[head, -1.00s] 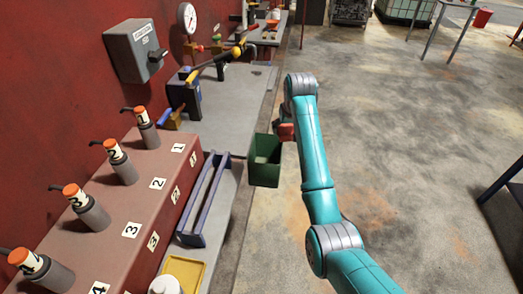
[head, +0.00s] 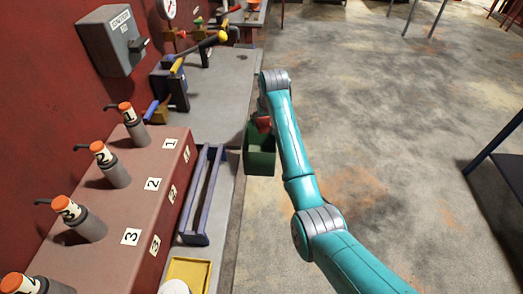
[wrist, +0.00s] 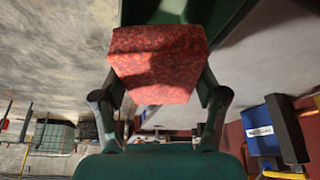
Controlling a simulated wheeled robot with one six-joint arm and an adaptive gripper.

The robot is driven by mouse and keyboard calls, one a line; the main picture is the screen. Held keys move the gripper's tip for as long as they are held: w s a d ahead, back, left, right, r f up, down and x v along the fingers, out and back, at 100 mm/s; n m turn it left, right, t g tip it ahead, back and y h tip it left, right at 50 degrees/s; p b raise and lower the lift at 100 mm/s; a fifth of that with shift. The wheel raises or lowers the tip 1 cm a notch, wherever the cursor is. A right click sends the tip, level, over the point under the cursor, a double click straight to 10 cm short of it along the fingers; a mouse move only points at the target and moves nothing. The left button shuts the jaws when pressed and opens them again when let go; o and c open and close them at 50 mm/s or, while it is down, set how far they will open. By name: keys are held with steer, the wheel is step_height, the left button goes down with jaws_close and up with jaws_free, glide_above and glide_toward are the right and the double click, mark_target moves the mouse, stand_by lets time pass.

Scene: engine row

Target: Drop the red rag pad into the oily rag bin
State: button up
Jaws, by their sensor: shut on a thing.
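The red rag pad (wrist: 157,62) is speckled red and block-shaped. My gripper (wrist: 160,95) is shut on it, one finger at each side. In the head view the pad (head: 264,124) shows as a small red patch beside my arm's end, over the back part of the green bin (head: 259,163). The bin is open-topped and sits at the grey bench's right edge. In the wrist view dark green bin wall (wrist: 228,22) shows around the pad's upper end. Whether the pad is below the rim is unclear. My arm hides most of the gripper in the head view.
A blue-purple open frame (head: 203,195) and a yellow tray (head: 188,272) lie on the bench left of the bin. A red-brown block (head: 125,215) carries several numbered, orange-topped cylinders. A dark table (head: 500,165) stands at the right. The floor between is clear.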

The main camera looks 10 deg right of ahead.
steer(key=shift+f, duration=0.2)
steer(key=o, duration=1.2)
steer(key=v, duration=1.2)
